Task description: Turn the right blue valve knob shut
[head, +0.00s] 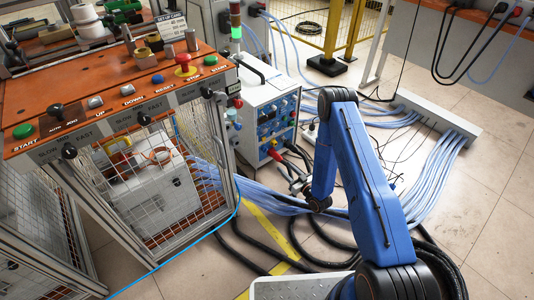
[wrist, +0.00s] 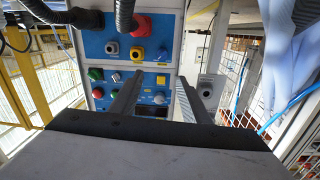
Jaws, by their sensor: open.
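The blue-faced front panel (head: 276,122) of a white cabinet (head: 255,88) stands left of my arm in the head view. It carries several small knobs and buttons, too small there to tell apart. My gripper (head: 298,184) is low in front of the panel, beside black cables. In the wrist view the panel (wrist: 128,62) fills the middle, and my gripper (wrist: 160,78) has its two fingers apart with nothing between the tips. A pale bluish knob (wrist: 159,98) shows between the fingers, beyond them. I cannot tell for certain which knob is the right blue valve knob.
Thick black cables (wrist: 124,14) hang across the panel in the wrist view. An orange-topped bench with a mesh cage (head: 165,205) stands at the left. Blue hoses (head: 440,175) and black cables cover the floor. Open floor (head: 500,220) lies at the right.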

